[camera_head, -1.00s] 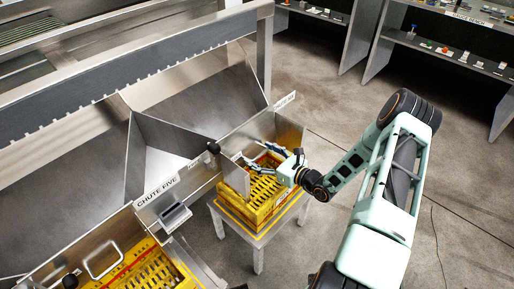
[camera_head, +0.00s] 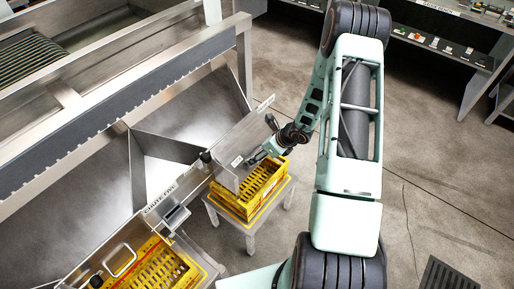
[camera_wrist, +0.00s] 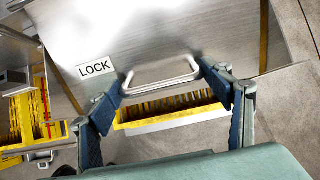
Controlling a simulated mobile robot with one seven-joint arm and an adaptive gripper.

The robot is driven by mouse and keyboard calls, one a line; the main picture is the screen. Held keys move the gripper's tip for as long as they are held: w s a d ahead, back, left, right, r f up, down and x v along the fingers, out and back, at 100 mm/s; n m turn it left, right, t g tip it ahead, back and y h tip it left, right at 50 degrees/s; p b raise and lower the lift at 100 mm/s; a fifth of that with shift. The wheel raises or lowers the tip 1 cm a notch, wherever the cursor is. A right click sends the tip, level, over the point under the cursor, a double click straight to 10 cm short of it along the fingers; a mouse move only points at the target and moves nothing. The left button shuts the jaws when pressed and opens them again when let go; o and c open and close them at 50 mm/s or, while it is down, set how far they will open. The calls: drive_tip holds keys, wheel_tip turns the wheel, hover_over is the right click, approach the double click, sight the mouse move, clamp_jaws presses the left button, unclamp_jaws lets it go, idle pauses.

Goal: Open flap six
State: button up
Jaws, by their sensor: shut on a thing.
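Flap six is the steel plate (camera_head: 243,142) at the lower end of the right-hand chute, tilted out over the yellow crate (camera_head: 262,190). In the wrist view the plate (camera_wrist: 180,30) fills the top, with a LOCK label (camera_wrist: 95,69) left of its bar handle (camera_wrist: 160,86). My gripper (camera_head: 255,158) is at the plate's outer face, partly hidden by the flap. In the wrist view my gripper (camera_wrist: 164,76) has its fingertips at the two ends of the handle, shut on it. A dark knob (camera_head: 206,156) stands at the flap's left edge.
The crate sits on a grey stand (camera_head: 238,228) under the flap. Chute five, with its sign (camera_head: 173,196) and a second yellow crate (camera_head: 165,268), is at the lower left. Shelves (camera_head: 440,45) stand at the back right. The floor between is clear.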

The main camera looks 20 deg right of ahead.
drive_tip(key=shift+s+r+g+h+p, duration=0.25)
drive_tip(key=shift+r+g+h+p, duration=0.25)
drive_tip(key=shift+r, duration=0.35)
drive_tip(key=shift+r+p, duration=0.25)
drive_tip(key=shift+p, duration=0.1)
drive_tip(key=shift+r+p, duration=0.7)
drive_tip(key=shift+r, duration=0.7)
drive_tip(key=shift+w+a+r, duration=0.1)
drive_tip(key=shift+w+r, duration=0.05)
drive_tip(key=shift+r, duration=0.35)
drive_tip(key=shift+w+a+r, duration=0.1)
drive_tip(key=shift+w+r, duration=0.05)
drive_tip(key=shift+r, duration=0.3)
drive_tip(key=o, duration=1.4)
drive_tip(key=shift+d, duration=0.1)
drive_tip(key=shift+s+d, duration=0.15)
drive_tip(key=v, duration=1.1)
drive_tip(key=shift+s+d+r, duration=0.15)
drive_tip(key=shift+d+r, duration=0.05)
drive_tip(key=shift+r, duration=0.1)
